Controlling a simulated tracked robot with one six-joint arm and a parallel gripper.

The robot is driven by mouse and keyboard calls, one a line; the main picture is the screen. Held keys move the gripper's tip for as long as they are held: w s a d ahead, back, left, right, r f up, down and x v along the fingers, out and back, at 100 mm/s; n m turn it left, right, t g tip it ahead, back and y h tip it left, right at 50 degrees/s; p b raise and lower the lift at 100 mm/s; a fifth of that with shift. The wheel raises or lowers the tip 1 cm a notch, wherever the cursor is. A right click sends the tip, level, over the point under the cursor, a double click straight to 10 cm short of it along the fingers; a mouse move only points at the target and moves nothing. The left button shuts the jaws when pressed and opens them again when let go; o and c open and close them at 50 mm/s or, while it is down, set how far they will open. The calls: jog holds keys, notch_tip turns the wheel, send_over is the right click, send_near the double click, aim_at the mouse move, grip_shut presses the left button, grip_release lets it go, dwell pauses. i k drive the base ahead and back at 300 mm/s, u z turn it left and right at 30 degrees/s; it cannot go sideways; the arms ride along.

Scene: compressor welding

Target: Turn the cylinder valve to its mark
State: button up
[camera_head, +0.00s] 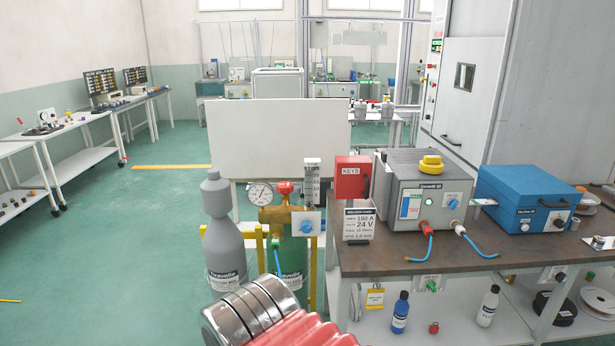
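A green gas cylinder (290,258) with an olive-yellow top stands left of the workbench. A red knob (285,188) sits on top of it, next to a round dial gauge (261,193). A white plate with a blue knob (306,227) is at its right side; the setting and any mark are too small to read. I cannot tell which knob is the task's valve. A silver ringed and red ribbed part at the bottom centre, which looks like my arm, covers the cylinder's lower part. My gripper's fingers are not seen.
A grey capped cylinder (224,235) stands left of the green one, by yellow rails (314,270). The workbench (430,252) at right holds a grey welding unit (412,195), a blue box (528,198) and a red keys box (351,178). A white panel (280,140) stands behind.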

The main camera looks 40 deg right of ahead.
aim_at(283, 187)
jog(key=z, duration=0.4)
jog(key=i, duration=0.6)
jog(key=z, duration=0.7)
jog(key=i, duration=0.75)
jog(key=z, duration=0.3)
